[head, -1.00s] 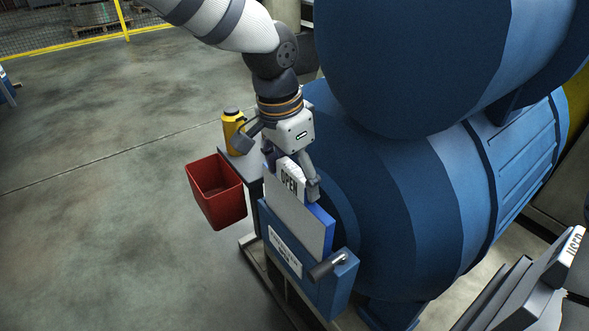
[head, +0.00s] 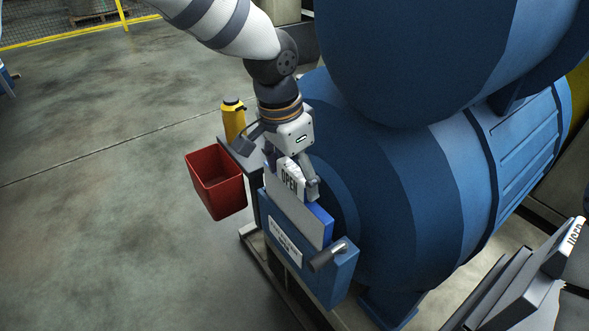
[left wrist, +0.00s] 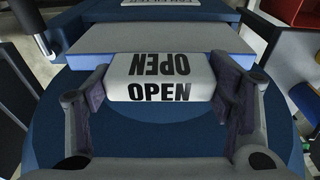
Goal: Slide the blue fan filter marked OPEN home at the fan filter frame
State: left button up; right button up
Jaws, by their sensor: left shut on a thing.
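The blue fan filter (head: 302,219) is a flat panel with a grey face, a blue edge and a white tab reading OPEN. It stands upright, partly inside the slot of the blue fan filter frame (head: 338,283), its upper part above the slot. My left gripper (head: 291,178) is shut on the tab from above. In the left wrist view, the fingers of the left gripper (left wrist: 162,92) sit at both ends of the tab, and the filter (left wrist: 160,40) lies beyond. The filter's lower part is hidden in the frame. My right gripper is not in view.
A dark handle (head: 328,258) sticks out at the frame's right end. A red bin (head: 216,187) and a yellow bottle (head: 233,121) are to the left. The large blue fan housing (head: 400,190) is close on the right. Grey panels, one labelled USED (head: 572,236), stand at lower right.

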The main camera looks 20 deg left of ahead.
aim_at(294, 189)
pick_arm(q)
jog(key=shift+f, duration=1.8)
jog(key=o, duration=1.7)
jog(key=r, duration=0.4)
jog(key=s+r, duration=0.1)
jog(key=r, duration=0.3)
jog(key=a+r, duration=0.1)
jog(key=r, duration=0.2)
jog(key=shift+s+a+r, duration=0.1)
jog(key=shift+s+r, duration=0.15)
jog(key=shift+r, duration=0.15)
